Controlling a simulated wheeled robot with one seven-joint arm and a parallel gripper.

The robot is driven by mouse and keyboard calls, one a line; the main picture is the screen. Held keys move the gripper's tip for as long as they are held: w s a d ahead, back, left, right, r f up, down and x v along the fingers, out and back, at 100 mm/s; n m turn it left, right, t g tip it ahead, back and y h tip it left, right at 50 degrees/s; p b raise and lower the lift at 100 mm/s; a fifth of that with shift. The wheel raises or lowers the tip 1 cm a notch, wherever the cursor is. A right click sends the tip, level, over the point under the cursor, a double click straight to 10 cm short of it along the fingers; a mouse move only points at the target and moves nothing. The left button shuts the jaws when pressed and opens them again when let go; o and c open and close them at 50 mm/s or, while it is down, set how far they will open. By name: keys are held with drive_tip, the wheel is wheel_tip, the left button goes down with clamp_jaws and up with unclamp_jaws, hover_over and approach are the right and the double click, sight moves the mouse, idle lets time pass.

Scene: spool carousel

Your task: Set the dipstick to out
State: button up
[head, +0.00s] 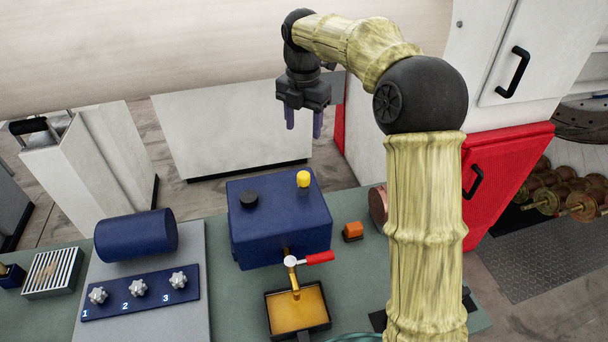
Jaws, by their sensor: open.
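A dark blue tank (270,232) stands on the green bench top. On its top, towards the back right, is a yellow knob (303,180), which looks like the dipstick's handle. It sits low on the tank's top, and no rod shows below it. My gripper (304,124) hangs fingers down, apart from the yellow knob and higher in the picture. Its two purple fingers are spread with nothing between them.
A black cap (249,198) is left of the yellow knob. A brass tap with a red lever (319,257) juts from the tank's front over a tray (276,325). An orange block (353,231) is right. A blue cylinder (136,235) and numbered knobs (138,288) are left.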

sight(304, 174)
wheel_tip(304, 174, down, 17)
drive_tip(key=p, duration=0.3)
drive_tip(key=shift+r, duration=0.15)
